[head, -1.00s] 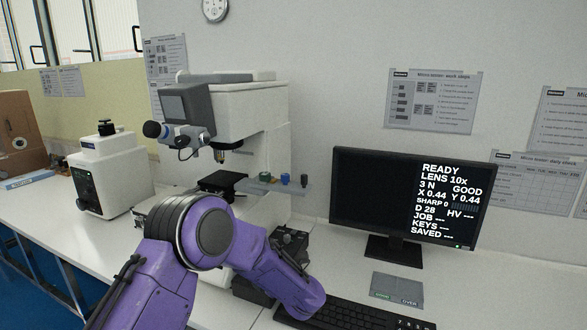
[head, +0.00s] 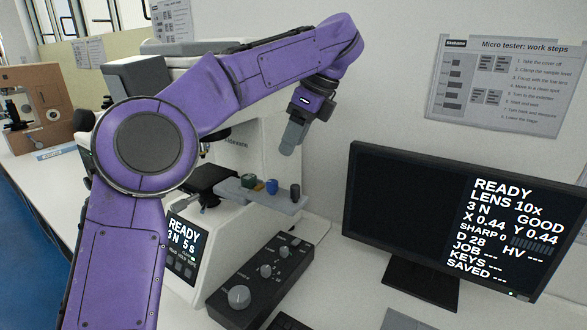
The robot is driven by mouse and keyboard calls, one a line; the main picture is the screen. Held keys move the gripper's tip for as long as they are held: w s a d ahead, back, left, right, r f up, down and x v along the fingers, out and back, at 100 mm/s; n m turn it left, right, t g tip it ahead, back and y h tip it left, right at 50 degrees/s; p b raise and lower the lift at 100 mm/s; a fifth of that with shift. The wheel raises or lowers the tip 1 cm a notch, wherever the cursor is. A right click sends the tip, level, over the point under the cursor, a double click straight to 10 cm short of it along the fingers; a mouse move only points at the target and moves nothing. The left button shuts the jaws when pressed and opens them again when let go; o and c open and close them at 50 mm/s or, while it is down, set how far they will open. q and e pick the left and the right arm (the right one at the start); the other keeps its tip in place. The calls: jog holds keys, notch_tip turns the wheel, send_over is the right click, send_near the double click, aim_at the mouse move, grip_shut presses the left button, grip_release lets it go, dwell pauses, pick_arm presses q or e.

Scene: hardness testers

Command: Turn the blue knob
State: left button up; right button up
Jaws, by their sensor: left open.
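A small blue knob (head: 272,186) stands on a grey ledge (head: 228,187) at the side of the white tester (head: 268,130) in the head view. My left arm reaches up and over the tester from the left. My left gripper (head: 292,142) points down above the ledge, slightly right of the blue knob and clearly apart from it. Its grey fingers look empty, and it is open. One finger largely hides the other. My right gripper does not show.
Below is a black control box (head: 262,277) with several grey knobs. A monitor (head: 410,210) reading READY stands at right. My arm hides much of the tester.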

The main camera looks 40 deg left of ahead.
aim_at(273, 182)
pick_arm(q)
jog(key=f, duration=0.1)
jog(key=s+a+f+b, duration=0.1)
jog(key=s+f, duration=0.1)
jog(key=f, duration=0.1)
jog(key=shift+a, duration=0.3)
jog(key=x, duration=0.5)
jog(key=shift+w+a+f+b, duration=0.1)
jog(key=shift+w+f+b, duration=0.15)
jog(key=shift+w+b, duration=0.15)
jog(key=shift+s+a, duration=0.1)
jog(key=shift+s, duration=0.15)
jog(key=shift+f, duration=0.1)
grip_shut()
